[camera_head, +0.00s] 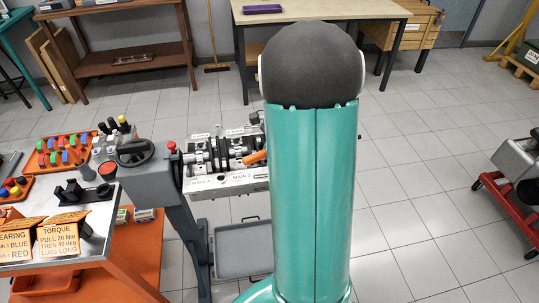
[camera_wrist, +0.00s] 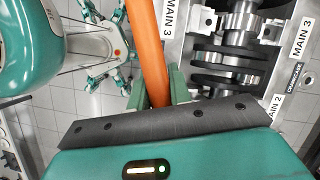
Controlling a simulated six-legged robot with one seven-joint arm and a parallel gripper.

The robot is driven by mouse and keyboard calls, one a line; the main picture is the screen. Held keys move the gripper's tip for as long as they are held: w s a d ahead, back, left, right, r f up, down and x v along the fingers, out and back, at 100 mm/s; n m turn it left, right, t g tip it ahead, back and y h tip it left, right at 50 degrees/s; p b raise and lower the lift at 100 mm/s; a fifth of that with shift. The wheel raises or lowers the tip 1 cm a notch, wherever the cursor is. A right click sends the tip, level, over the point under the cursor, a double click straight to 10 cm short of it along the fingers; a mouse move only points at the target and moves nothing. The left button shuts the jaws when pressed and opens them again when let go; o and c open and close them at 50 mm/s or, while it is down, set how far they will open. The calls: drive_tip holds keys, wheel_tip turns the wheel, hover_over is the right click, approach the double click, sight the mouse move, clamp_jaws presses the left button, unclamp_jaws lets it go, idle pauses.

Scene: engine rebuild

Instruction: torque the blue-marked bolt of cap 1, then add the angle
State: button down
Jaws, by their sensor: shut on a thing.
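The engine block (camera_head: 228,181) sits on a grey stand, with its crankshaft (camera_head: 222,152) and metal caps facing up. The label MAIN 1 is at its left end, near cap 1 (camera_head: 199,158). I cannot make out a blue-marked bolt. In the wrist view, my gripper (camera_wrist: 158,88) is shut on a long orange handle (camera_wrist: 147,42), seemingly the torque wrench. The handle also shows beside my arm in the head view (camera_head: 256,157). Its working end is hidden, so I cannot tell whether it is on a bolt. The block (camera_wrist: 183,45) lies right of the handle in the wrist view.
A bench at left carries a torque card (camera_head: 60,238), a bearing card (camera_head: 14,243), a black holder (camera_head: 84,192) and an orange tray (camera_head: 70,158) of coloured pieces. A grey tray (camera_head: 243,249) is low under the block. Floor at right is clear up to a red wheeled stand (camera_head: 508,205).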

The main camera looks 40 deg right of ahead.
drive_tip(key=shift+w+d+m, duration=0.2)
drive_tip(key=shift+w+m, duration=0.3)
drive_tip(key=shift+w, duration=0.25)
idle(1.2)
drive_tip(key=shift+w+d+m+t, duration=0.25)
drive_tip(key=shift+w+m+t, duration=0.2)
drive_tip(key=shift+w, duration=0.25)
drive_tip(key=shift+w, duration=0.15)
drive_tip(key=shift+w+d+m, duration=0.35)
drive_tip(key=shift+w+m, duration=0.25)
drive_tip(key=shift+m, duration=0.05)
drive_tip(key=shift+w+h, duration=0.15)
drive_tip(key=shift+h, duration=0.15)
drive_tip(key=shift+w+d+m+t, duration=0.4)
drive_tip(key=shift+w+m, duration=0.1)
drive_tip(key=shift+w, duration=0.15)
drive_tip(key=shift+w+d, duration=0.1)
drive_tip(key=shift+w, duration=0.05)
